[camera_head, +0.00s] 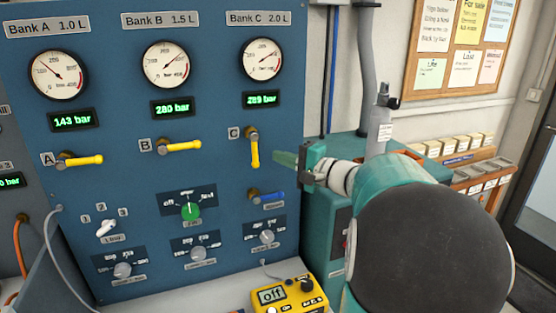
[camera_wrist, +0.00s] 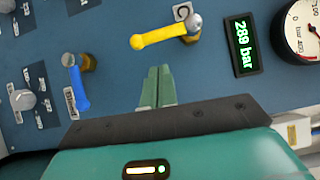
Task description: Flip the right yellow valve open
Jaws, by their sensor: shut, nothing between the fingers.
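The right yellow valve (camera_head: 254,152), marked C, is on the blue panel under the Bank C gauge. Its handle points straight down from its brass pivot in the head view. In the wrist view the same yellow valve (camera_wrist: 160,36) lies sideways near the top, pivot at its right. My gripper (camera_head: 279,158) is just right of the handle's lower end, its green fingers pointing left at the panel. In the wrist view my gripper (camera_wrist: 158,72) has its fingers together and empty, with a visible gap to the handle. I cannot tell how far the tips are from the panel.
A blue valve (camera_head: 268,197) is just below valve C. Yellow valves A (camera_head: 80,160) and B (camera_head: 180,146) sit to the left, handles horizontal. A green knob (camera_head: 190,211) is lower left. A yellow meter (camera_head: 290,295) stands on the bench below.

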